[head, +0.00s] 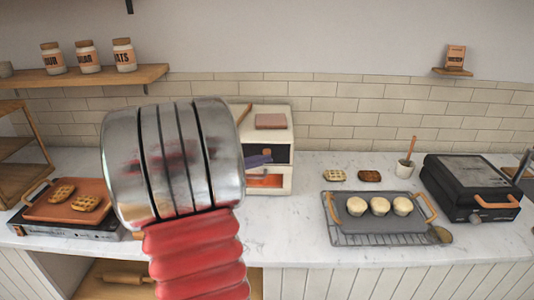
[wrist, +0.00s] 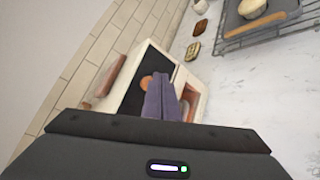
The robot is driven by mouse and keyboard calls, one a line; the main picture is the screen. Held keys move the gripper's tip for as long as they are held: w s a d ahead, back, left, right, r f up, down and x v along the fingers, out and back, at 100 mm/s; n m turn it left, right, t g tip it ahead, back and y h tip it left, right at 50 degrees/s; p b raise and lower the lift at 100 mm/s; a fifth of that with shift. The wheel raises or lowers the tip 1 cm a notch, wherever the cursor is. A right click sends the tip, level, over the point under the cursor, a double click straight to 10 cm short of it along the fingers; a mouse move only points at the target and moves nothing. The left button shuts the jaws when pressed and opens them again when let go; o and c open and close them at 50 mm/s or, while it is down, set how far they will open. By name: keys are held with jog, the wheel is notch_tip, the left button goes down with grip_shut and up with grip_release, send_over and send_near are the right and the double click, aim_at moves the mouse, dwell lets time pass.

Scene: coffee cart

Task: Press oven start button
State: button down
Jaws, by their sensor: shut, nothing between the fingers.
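The cream oven (head: 279,115) stands on the counter against the tiled wall, partly hidden behind my arm in the head view. It has a dark front panel and an orange-lit opening below. In the wrist view the oven (wrist: 197,99) lies tilted, and a round copper-coloured disc (wrist: 146,82) shows on its dark panel, partly behind my fingers. I cannot tell whether this disc is the start button. My gripper (head: 268,159) is shut and empty, its purple fingers in front of the oven face; they also show in the wrist view (wrist: 160,80). Contact cannot be told.
A grey tray (head: 353,224) with three pale buns sits on a wire rack at right. Two waffles (head: 335,176) lie behind it. A black grill (head: 470,185) stands far right. A copper griddle (head: 44,211) with waffles is at left. Counter right of the oven is partly clear.

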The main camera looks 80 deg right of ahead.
jog(key=shift+a, duration=0.15)
jog(key=a, duration=0.2)
jog(key=s+a, duration=0.1)
jog(key=a, duration=0.1)
jog(key=shift+a, duration=0.4)
dwell(0.4)
jog(key=shift+s, duration=0.1)
dwell(0.8)
